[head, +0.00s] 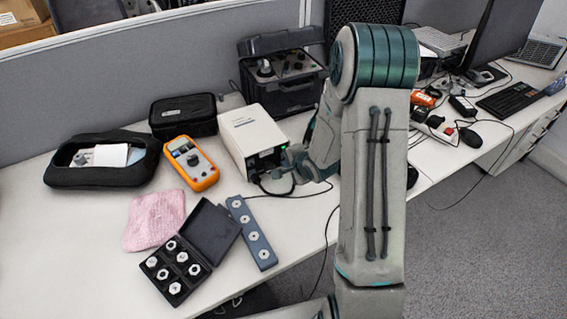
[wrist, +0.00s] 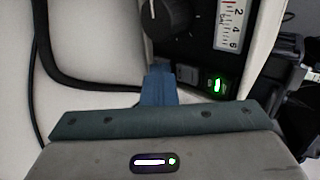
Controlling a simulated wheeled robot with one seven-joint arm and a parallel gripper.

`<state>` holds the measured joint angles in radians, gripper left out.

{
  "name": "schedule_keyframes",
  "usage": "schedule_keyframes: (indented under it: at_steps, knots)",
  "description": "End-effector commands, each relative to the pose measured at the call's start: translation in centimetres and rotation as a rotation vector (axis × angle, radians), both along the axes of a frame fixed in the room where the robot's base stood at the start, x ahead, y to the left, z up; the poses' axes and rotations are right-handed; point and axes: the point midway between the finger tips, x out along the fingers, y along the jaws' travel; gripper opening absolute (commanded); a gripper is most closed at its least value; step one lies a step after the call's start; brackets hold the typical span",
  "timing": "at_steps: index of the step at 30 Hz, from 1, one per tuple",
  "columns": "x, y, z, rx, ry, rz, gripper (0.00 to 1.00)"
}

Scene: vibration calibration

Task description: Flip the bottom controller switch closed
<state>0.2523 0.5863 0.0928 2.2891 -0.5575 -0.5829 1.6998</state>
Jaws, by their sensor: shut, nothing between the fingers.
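The controller (head: 250,130) is a white box on the desk, with its dark front panel facing my arm. In the wrist view its panel shows a black knob (wrist: 168,16), a white numbered scale (wrist: 230,22), a small dark rocker switch (wrist: 187,74) and a green-lit part (wrist: 217,86) right of it. My gripper (head: 287,167) is at the controller's front in the head view. In the wrist view my gripper (wrist: 158,82) is shut and empty, its blue fingertips just left of the dark switch. I cannot tell whether they touch it.
An orange multimeter (head: 191,163), a black case (head: 183,115) and an open black box of white-topped pieces (head: 208,235) stand left of the controller. A blue-grey bar (head: 251,232) lies in front. A black cable (wrist: 55,70) runs near my gripper.

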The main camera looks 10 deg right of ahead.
Motion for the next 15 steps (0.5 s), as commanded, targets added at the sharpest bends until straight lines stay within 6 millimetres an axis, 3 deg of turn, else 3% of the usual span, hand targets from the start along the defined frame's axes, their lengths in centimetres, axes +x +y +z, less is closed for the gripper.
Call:
schedule_keyframes:
  at_steps: [15]
  knots:
    - [0.0, 0.0, 1.5, 0.000, -0.003, 0.001, 0.00]
